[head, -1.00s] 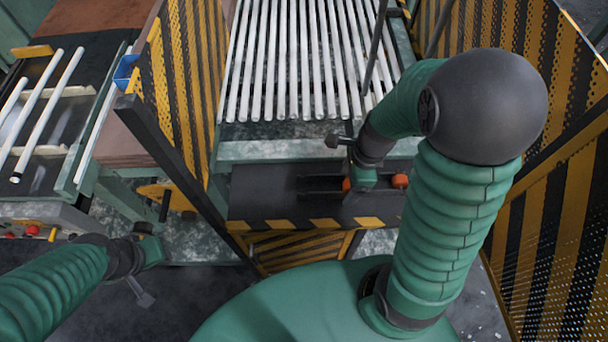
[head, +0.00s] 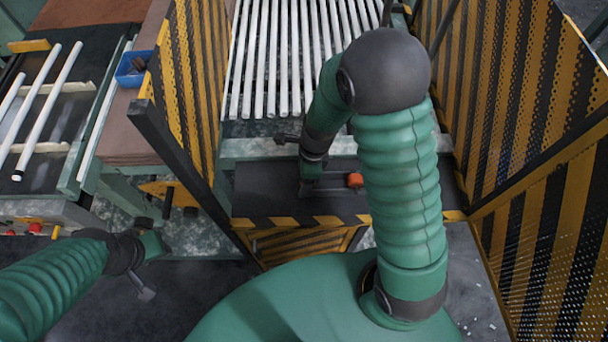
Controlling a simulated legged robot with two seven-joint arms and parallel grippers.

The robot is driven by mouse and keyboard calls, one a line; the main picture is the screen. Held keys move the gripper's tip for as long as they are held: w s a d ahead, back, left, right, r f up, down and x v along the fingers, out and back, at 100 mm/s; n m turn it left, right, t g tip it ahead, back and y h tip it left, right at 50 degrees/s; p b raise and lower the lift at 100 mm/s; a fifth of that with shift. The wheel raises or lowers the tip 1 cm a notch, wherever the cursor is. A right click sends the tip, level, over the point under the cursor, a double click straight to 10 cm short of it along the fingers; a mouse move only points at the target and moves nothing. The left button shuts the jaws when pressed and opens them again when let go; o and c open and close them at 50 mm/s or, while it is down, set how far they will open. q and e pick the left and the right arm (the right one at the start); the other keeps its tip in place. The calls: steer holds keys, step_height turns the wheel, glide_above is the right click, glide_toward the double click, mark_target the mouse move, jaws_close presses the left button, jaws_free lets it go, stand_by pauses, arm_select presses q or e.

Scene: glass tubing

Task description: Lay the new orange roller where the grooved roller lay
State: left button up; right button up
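An orange roller (head: 354,180) shows as a short orange piece on the dark bench (head: 265,188) at the middle. My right arm hides the bench to its right. My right gripper (head: 309,188) points down at the bench, left of the orange piece and apart from it. Its fingertips are too small and dark to read. My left gripper (head: 152,243) hangs low at the left over the dark floor, away from the bench. Its fingers cannot be made out. I cannot make out a grooved roller.
White tubes (head: 270,60) lie in a row behind the bench. Striped guard panels (head: 195,80) stand on both sides. At the left, more white tubes (head: 50,95) lie on a rack, and a blue bin (head: 133,70) sits beside the left guard.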

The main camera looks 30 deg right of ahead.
steer(key=shift+s+a, duration=0.1)
steer(key=shift+a, duration=0.15)
steer(key=shift+s+f, duration=0.1)
steer(key=shift+f, duration=0.15)
steer(key=o, duration=1.1)
steer(key=shift+f+b, duration=0.1)
steer(key=shift+b, duration=0.2)
steer(key=o, duration=0.4)
steer(key=shift+d, duration=0.25)
arm_select(q)
steer(key=shift+s+f, duration=0.1)
steer(key=shift+f, duration=0.05)
arm_select(e)
steer(key=shift+o, duration=0.2)
arm_select(q)
steer(key=shift+a, duration=0.1)
